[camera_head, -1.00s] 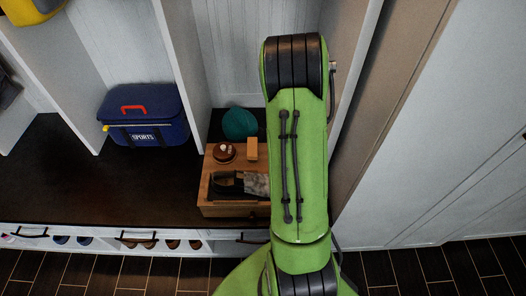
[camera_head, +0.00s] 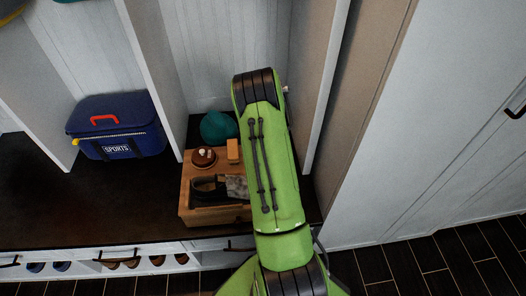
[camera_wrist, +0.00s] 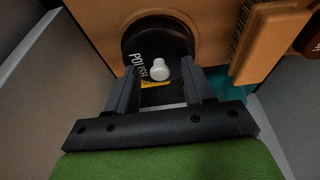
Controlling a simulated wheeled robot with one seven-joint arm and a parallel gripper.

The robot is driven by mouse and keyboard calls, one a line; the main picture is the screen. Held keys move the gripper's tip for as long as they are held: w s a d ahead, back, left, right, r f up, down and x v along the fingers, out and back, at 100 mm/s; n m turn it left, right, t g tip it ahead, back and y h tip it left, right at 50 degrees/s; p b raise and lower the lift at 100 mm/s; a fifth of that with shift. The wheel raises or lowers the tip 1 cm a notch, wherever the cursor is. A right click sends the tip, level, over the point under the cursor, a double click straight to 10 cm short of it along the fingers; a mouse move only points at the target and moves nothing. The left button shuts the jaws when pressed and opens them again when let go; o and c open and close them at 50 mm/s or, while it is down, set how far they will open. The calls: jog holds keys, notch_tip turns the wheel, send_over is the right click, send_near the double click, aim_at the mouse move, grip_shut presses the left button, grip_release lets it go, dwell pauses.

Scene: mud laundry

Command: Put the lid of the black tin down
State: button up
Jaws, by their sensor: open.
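In the wrist view, a round black tin (camera_wrist: 150,35) sits at the wooden box, with a tan ring around its far edge. A dark lid with "POLISH" lettering, a yellow patch and a white knob (camera_wrist: 159,69) is at its near side. I cannot tell whether the lid rests fully on the tin. My gripper (camera_wrist: 159,84) is open, with one finger on each side of the knob and a gap on both sides. In the head view my arm hides the gripper, and I cannot make out the black tin.
The wooden box (camera_head: 200,217) stands on the dark bench (camera_head: 90,205), holding a brown round tin (camera_head: 204,157), a brush (camera_head: 233,151) and dark items with a grey cloth (camera_head: 237,187). A blue sports bag (camera_head: 117,125) stands left. White panels flank the nook.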

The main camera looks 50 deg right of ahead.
jog(key=shift+r, duration=0.1)
grip_shut()
notch_tip(320, 180, up, 10)
jog(key=p, duration=0.3)
jog(key=w+a+n+y, duration=0.1)
jog(key=w+a+n, duration=0.1)
jog(key=a, duration=0.7)
jog(key=w+a+n, duration=0.2)
jog(key=w+a, duration=0.1)
jog(key=a, duration=0.7)
jog(key=s+a+n+y, duration=0.1)
jog(key=s+a+n, duration=0.25)
jog(key=a, duration=1.15)
jog(key=shift+n+t, duration=0.25)
jog(key=shift+t, duration=0.15)
jog(key=p+v, duration=0.1)
jog(key=p, duration=0.3)
jog(key=p+v, duration=0.2)
jog(key=p, duration=0.2)
jog(key=p+v, duration=0.1)
jog(key=p, duration=0.3)
jog(key=shift+w+d+r+p, duration=0.1)
jog(key=shift+d+r+p, duration=0.15)
jog(key=shift+d+p, duration=0.15)
